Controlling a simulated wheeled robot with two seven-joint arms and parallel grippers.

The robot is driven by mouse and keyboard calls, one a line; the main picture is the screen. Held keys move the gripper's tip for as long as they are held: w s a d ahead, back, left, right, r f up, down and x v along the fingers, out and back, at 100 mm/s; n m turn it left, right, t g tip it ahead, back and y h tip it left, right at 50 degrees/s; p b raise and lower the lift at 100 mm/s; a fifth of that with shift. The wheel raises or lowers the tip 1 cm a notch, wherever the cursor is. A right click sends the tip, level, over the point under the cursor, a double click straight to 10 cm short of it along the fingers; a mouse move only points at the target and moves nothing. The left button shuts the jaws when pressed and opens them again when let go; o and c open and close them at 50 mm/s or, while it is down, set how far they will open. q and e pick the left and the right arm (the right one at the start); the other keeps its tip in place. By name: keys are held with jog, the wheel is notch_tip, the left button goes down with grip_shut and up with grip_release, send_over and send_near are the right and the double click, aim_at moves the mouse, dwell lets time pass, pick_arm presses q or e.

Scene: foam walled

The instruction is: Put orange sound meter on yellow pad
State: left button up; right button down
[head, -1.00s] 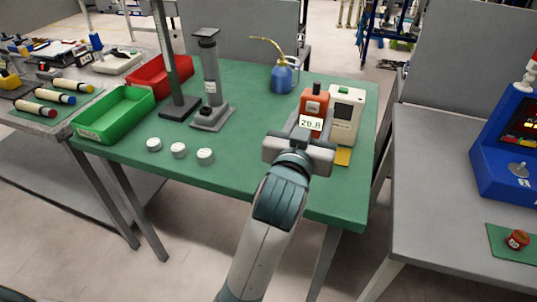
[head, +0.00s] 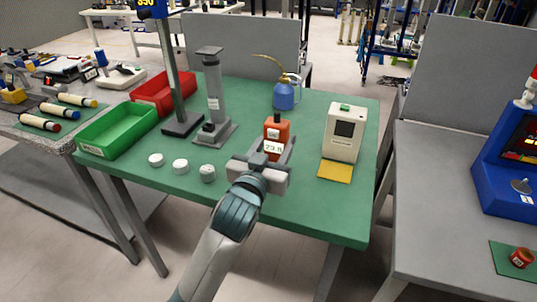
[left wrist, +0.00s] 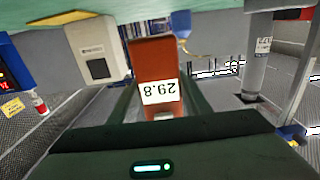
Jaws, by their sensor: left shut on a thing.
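The orange sound meter (head: 277,130) has a white display reading about 29.8. It is upright between the fingers of my left gripper (head: 268,153), which is shut on it. The meter also shows in the left wrist view (left wrist: 154,62), where the picture is upside down. I cannot tell how far its base is from the green table. The yellow pad (head: 336,172) lies flat near the table's right edge, to the right of the gripper, with nothing on its visible part. My right gripper is not in view.
A cream instrument (head: 343,132) stands directly behind the pad. A blue oil can (head: 286,92) is behind the meter. A grey stand (head: 214,110), several white knobs (head: 181,166) and a green bin (head: 118,130) are to the left. Green tabletop lies clear between meter and pad.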

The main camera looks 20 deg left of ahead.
aim_at(269, 151)
pick_arm(q)
jog(key=shift+w+a+f, duration=0.15)
jog(key=shift+a+f, duration=0.2)
jog(key=shift+a, duration=0.2)
jog(key=shift+w+a+f, duration=0.15)
jog(key=shift+a+f, duration=0.15)
jog(key=shift+a, duration=0.25)
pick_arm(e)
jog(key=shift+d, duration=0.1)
pick_arm(q)
jog(key=shift+f, duration=1.2)
jog(key=shift+f+p, duration=0.45)
jog(key=shift+f, duration=0.1)
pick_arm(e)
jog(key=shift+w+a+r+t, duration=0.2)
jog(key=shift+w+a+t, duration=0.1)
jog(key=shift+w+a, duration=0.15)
pick_arm(q)
jog(key=shift+f, duration=0.25)
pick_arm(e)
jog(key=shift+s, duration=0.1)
